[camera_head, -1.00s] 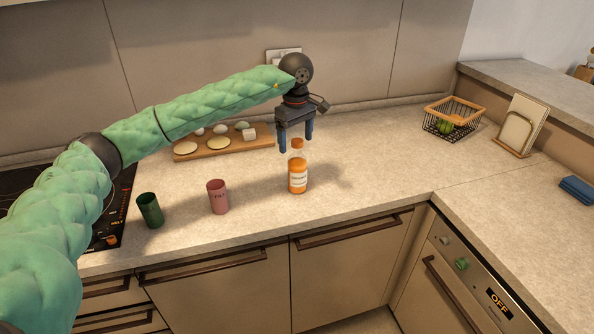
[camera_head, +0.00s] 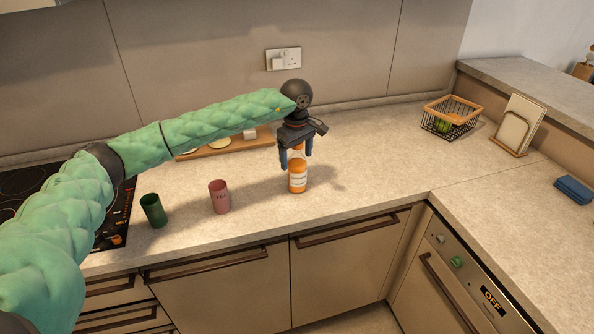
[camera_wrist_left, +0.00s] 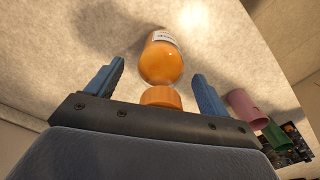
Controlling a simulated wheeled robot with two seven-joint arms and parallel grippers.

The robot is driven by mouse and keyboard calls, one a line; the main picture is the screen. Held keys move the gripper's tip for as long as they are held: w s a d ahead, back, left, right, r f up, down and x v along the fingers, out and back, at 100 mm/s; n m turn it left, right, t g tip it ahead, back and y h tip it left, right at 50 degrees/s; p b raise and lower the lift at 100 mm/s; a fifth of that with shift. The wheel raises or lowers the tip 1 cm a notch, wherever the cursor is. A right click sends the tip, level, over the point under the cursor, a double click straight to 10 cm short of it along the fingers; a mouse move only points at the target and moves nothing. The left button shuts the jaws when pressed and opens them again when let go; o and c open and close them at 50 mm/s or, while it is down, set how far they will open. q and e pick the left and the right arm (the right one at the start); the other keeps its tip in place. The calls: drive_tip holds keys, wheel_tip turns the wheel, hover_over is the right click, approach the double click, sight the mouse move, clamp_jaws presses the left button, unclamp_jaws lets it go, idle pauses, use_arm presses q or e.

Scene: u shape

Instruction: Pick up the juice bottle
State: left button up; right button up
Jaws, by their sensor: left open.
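The juice bottle (camera_head: 298,180) stands upright on the counter, with orange juice and a white label. My left gripper (camera_head: 296,167) points down over the bottle's top, open, with one blue finger on each side of the neck. In the left wrist view the bottle (camera_wrist_left: 161,60) and its orange cap (camera_wrist_left: 161,97) lie between the two open fingers (camera_wrist_left: 158,88), with gaps on both sides. My right gripper is not in view.
A pink cup (camera_head: 219,197) and a green cup (camera_head: 153,210) stand left of the bottle. A wooden board (camera_head: 225,146) lies behind my arm. A wire basket (camera_head: 452,117) stands at the back right. The counter right of the bottle is clear.

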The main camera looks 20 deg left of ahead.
use_arm(q)
clamp_jaws()
idle(0.4)
drive_tip(key=shift+r, duration=0.1)
